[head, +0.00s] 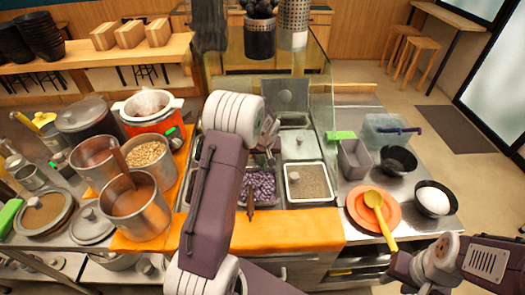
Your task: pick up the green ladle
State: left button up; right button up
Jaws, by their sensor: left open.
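I see no ladle that is plainly green in the head view. A yellow ladle (375,201) lies with its bowl on the orange plate (357,212) at the right, its handle pointing down toward the front edge. A flat bright green piece (340,136) lies behind the grey bin; I cannot tell whether it belongs to a ladle. Another green piece (9,215) is at the left edge. My left gripper (260,180) is open over the tub of purple beans (264,186), partly hidden by my own arm.
Steel pots (135,207) and an orange cooker (152,122) crowd the left. A tub of brown grains (308,182) sits right of the beans. A glass screen (318,90) stands behind. A grey bin (354,160), black bowls (398,160) and a clear tub (385,133) fill the right counter.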

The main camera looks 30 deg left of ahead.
pick_arm(q)
jog(key=x, duration=0.3)
jog(key=shift+w+a+r, duration=0.1)
jog(key=shift+r, duration=0.15)
jog(key=shift+c, duration=1.2)
grip_shut()
